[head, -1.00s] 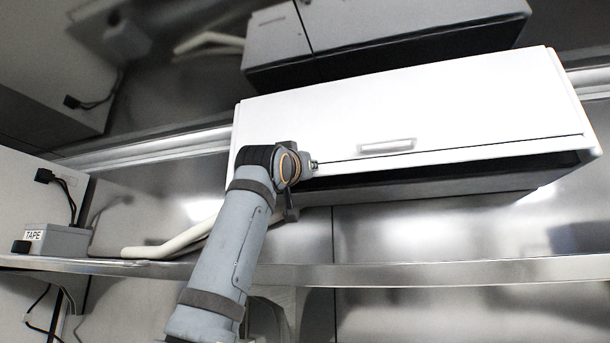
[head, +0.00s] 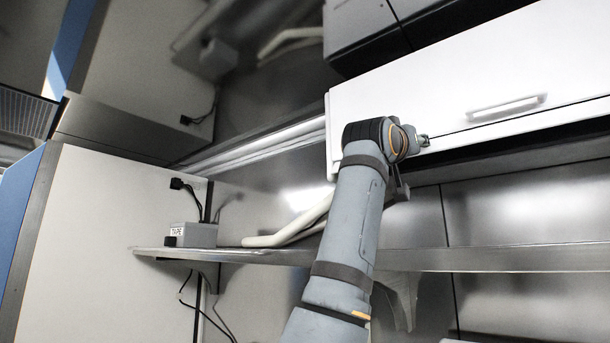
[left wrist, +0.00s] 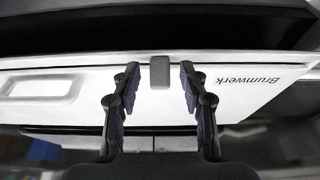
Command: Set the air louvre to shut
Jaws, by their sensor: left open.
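A white wall unit (head: 440,98) hangs at the upper right in the head view, its front panel above a black underside. It is the only thing here that looks like it could carry the air louvre; no part is marked as such. In the left wrist view, its white front (left wrist: 240,85) bears the upside-down word Brumwerk. A small grey tab (left wrist: 160,76) stands at the panel's edge, between the fingertips of my open left gripper (left wrist: 159,69). I see gaps on both sides of the tab. My right gripper is not in view.
A raised rectangular handle (head: 505,108) is on the white panel. A metal shelf (head: 480,259) runs below the unit, with a grey box marked TAPE (head: 200,235) and a pale hose (head: 275,240). Another grey and black unit (head: 360,25) shows above.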

